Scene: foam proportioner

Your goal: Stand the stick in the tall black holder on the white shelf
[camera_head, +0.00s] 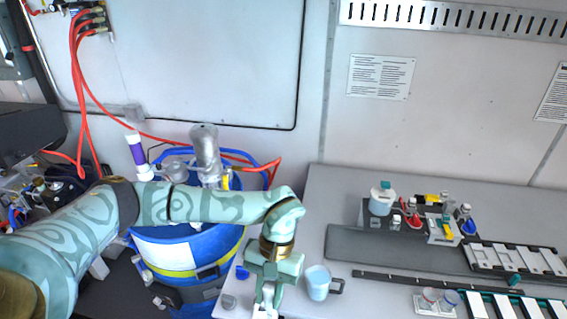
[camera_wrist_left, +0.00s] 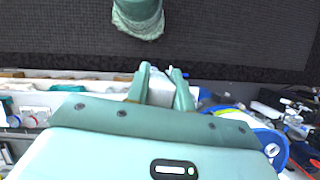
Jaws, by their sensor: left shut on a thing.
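My left gripper (camera_head: 265,305) points down at the bottom middle of the head view, left of a light blue mug. In the left wrist view its two green fingers (camera_wrist_left: 162,80) are closed around a pale piece (camera_wrist_left: 160,92), which I take as the stick. Only a short part of it shows between the fingers; its length and tilt are hidden. I cannot make out the tall black holder with certainty in either view. My right gripper is not in view.
The light blue mug (camera_head: 318,283) stands close to the right of my gripper. A blue drum (camera_head: 185,255) is behind my left arm. A grey worktop (camera_head: 420,195) on the right carries a white container (camera_head: 382,203), small bottles and racks (camera_head: 515,258).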

